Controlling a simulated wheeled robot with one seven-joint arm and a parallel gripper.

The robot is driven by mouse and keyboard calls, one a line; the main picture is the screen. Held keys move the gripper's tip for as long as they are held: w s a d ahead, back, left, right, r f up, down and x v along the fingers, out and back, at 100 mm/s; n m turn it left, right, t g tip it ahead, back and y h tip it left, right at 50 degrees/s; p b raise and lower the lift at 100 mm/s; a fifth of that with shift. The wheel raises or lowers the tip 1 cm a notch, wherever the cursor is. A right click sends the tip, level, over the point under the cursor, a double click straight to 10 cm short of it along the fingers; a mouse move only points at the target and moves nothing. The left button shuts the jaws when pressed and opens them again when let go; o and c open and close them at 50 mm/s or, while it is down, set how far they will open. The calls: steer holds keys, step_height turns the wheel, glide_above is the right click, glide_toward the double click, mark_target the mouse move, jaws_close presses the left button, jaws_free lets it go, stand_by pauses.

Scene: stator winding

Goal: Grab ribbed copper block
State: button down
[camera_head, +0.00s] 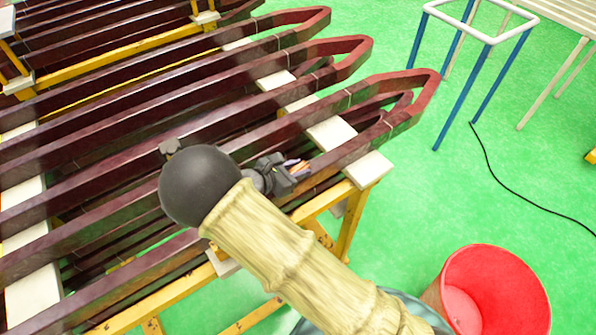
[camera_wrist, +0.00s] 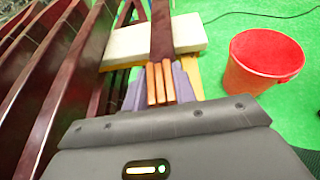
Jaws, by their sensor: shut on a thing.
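The ribbed copper block (camera_wrist: 161,84) shows in the wrist view as several parallel orange-brown bars. It lies between the two purple-grey fingers of my gripper (camera_wrist: 160,92), which is shut on it. Just beyond it is the end of a dark red winding bar (camera_wrist: 161,35); I cannot tell whether they touch. In the head view my gripper (camera_head: 298,166) is over the dark red bars near their looped right ends, and a small coppery piece shows at its tips. My arm hides part of the bars there.
Long dark red coils (camera_head: 110,135) lie on a yellow frame (camera_head: 350,218) with white pads (camera_head: 368,169). A red bucket (camera_head: 494,290) stands at the lower right. A blue-legged stand (camera_head: 456,45) and a black cable (camera_head: 510,178) are on the green floor.

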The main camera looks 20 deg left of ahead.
mark_target(298, 169)
step_height(298, 169, up, 9)
steer(key=b, duration=0.2)
steer(key=shift+b, duration=0.35)
steer(key=shift+d, duration=0.1)
